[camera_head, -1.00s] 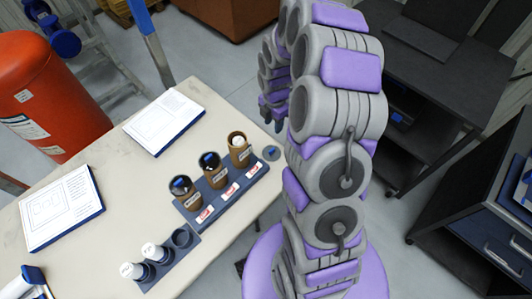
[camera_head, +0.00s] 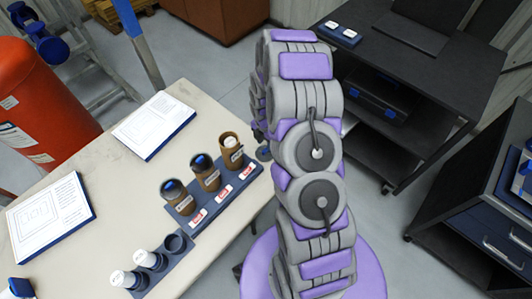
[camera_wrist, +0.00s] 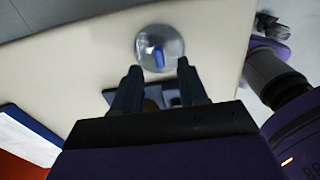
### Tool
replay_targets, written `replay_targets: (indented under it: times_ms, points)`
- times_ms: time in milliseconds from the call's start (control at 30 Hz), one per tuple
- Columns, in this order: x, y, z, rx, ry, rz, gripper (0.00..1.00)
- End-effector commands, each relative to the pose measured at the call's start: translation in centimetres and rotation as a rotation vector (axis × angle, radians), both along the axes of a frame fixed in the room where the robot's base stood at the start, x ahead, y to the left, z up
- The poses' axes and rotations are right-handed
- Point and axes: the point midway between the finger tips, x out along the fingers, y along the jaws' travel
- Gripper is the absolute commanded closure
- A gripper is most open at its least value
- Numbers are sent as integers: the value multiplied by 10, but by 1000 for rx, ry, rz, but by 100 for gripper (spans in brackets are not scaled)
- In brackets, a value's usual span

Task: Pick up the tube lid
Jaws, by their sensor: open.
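The tube lid, a round grey disc with a blue knob, lies on the pale table in the wrist view (camera_wrist: 172,42). In the head view the lid (camera_head: 263,154) is at the table's right edge, beside the rack and close to my arm. My gripper (camera_wrist: 159,67) is open and empty, its two fingers apart with the lid just beyond and between their tips. In the head view my arm hides most of the gripper. Brown tubes stand in a blue rack (camera_head: 206,217); two have dark blue-topped lids, and the right tube (camera_head: 231,157) is open with white inside.
A smaller rack (camera_head: 158,278) with white-capped vials stands at the front. Two printed boards (camera_head: 155,125) lie on the pale table (camera_head: 120,190). A black shelf table (camera_head: 400,65) with a small tray stands beyond my arm. An orange cylinder (camera_head: 35,115) is at left.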

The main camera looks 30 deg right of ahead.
Motion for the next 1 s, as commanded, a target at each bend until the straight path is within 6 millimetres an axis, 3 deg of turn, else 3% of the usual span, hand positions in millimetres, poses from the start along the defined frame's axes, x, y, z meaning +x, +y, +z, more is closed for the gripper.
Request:
replay_targets:
  times_ms: [167, 400, 667, 1000]
  points:
    - [0, 0, -13, -2, 2, 0, 57]
    - [2, -5, -48, 1, 0, 1, 57]
    - [2, -4, -52, 1, -1, 0, 57]
    - [2, -3, -52, 1, 0, 1, 87]
